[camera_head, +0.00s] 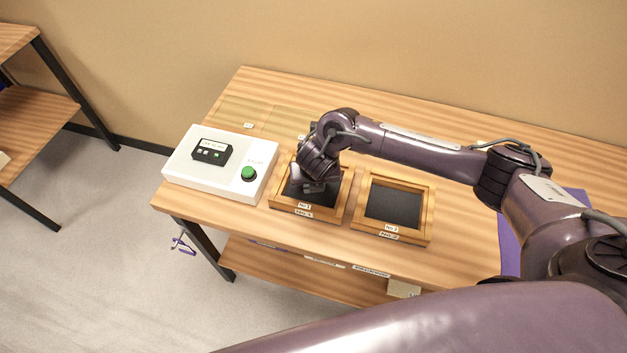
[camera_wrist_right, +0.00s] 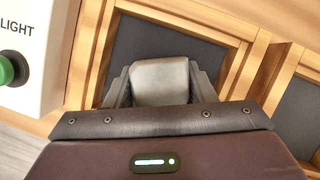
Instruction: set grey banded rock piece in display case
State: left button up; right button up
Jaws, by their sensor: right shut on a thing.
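My right gripper (camera_head: 318,186) is over the left of two wooden display cases (camera_head: 347,196), inside its frame as seen from the head. In the right wrist view its jaws are shut on a smooth pale grey block, the rock piece (camera_wrist_right: 160,82); no bands are clear on it. Behind the block is the case's dark floor, inside a wooden rim (camera_wrist_right: 185,13). I cannot tell whether the block touches that floor. In the head view the wrist and fingers mostly hide the block. My left gripper is in neither view.
A second case (camera_head: 428,214) with an empty dark floor stands to the right. A white control box (camera_head: 215,175) with a green button (camera_head: 248,173) stands close on the left. A purple mat (camera_head: 510,245) lies at right, partly behind my arm. The table's front edge is near.

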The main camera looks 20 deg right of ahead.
jog(key=shift+f, duration=0.5)
jog(key=shift+f, duration=0.1)
jog(key=o, duration=1.2)
